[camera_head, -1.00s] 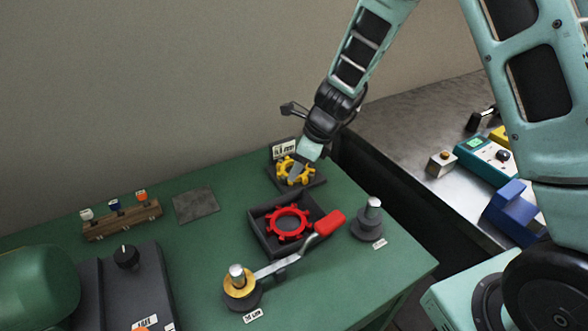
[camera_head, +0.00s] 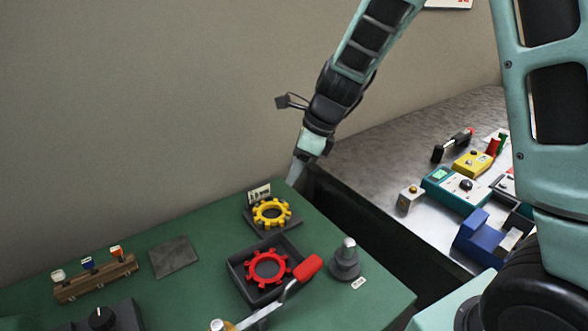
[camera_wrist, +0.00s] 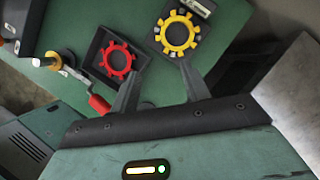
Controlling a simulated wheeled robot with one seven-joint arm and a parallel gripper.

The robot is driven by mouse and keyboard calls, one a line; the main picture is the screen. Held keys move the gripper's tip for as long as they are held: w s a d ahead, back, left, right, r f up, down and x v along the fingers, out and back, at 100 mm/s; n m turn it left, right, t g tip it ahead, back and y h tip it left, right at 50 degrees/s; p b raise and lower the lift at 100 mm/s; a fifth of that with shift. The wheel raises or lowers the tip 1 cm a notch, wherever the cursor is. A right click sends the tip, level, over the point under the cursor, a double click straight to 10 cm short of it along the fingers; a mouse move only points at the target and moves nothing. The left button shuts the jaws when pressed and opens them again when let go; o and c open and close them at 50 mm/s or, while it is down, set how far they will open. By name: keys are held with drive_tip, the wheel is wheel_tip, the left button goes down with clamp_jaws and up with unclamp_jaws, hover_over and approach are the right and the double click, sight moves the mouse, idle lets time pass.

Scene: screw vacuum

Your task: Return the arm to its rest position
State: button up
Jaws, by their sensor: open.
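My gripper (camera_head: 297,170) hangs at the end of my arm, raised above the back right corner of the green table (camera_head: 205,220). It holds nothing. In the wrist view its two fingers (camera_wrist: 157,85) stand apart, with the green table below them. A yellow gear (camera_head: 272,212) sits on a dark square base just below and left of the gripper in the head view. A red gear (camera_head: 268,267) lies in a black tray (camera_head: 240,280) nearer the front.
A wooden rack (camera_head: 97,278) and a grey pad (camera_head: 173,257) are at left. A metal bench (camera_head: 400,150) with several devices stands at right, across a dark gap.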

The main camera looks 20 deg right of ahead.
idle(0.3)
drive_tip(key=s+a+r+n+g, duration=0.3)
drive_tip(key=s+a+n, duration=0.7)
drive_tip(key=s+n, duration=0.55)
drive_tip(key=s+n+h, duration=0.3)
drive_tip(key=s+n, duration=0.9)
drive_tip(key=n, duration=0.5)
drive_tip(key=shift+f, duration=0.15)
